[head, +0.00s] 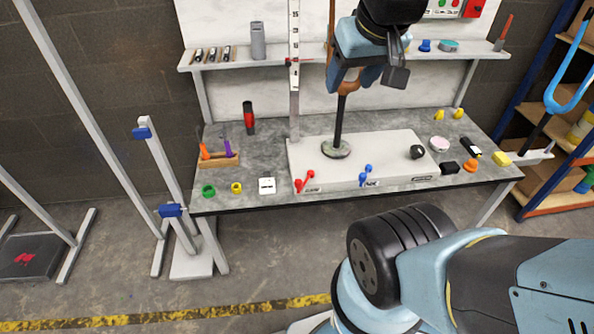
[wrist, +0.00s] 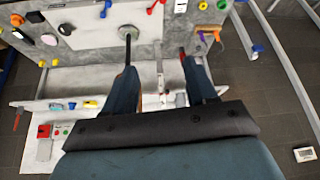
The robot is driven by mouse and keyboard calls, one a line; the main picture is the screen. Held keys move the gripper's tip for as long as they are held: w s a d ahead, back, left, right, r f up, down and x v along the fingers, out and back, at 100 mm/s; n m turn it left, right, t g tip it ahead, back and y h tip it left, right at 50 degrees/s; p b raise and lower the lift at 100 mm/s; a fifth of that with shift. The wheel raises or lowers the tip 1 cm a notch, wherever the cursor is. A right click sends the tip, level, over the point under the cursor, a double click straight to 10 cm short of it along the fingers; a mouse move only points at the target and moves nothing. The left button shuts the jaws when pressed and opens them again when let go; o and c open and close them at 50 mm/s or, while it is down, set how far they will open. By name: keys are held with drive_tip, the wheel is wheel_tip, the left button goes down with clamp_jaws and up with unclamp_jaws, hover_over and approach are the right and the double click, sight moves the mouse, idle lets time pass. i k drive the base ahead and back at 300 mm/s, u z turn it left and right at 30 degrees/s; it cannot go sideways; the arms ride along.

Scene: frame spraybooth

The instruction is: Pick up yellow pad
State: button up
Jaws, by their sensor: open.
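A white panel (head: 380,145) with a dark upright rod (head: 338,125) fills the bench's middle. A shelf (head: 270,62) runs behind.

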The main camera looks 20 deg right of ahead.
sight(501, 158)
drive_tip(key=u, duration=1)
drive_tip(key=i, duration=0.1)
drive_tip(key=z, duration=2.9)
drive_tip(key=k, duration=0.95)
drive_tip(key=z, duration=0.2)
drive_tip(key=i, duration=0.95)
drive_tip(key=u, duration=0.1)
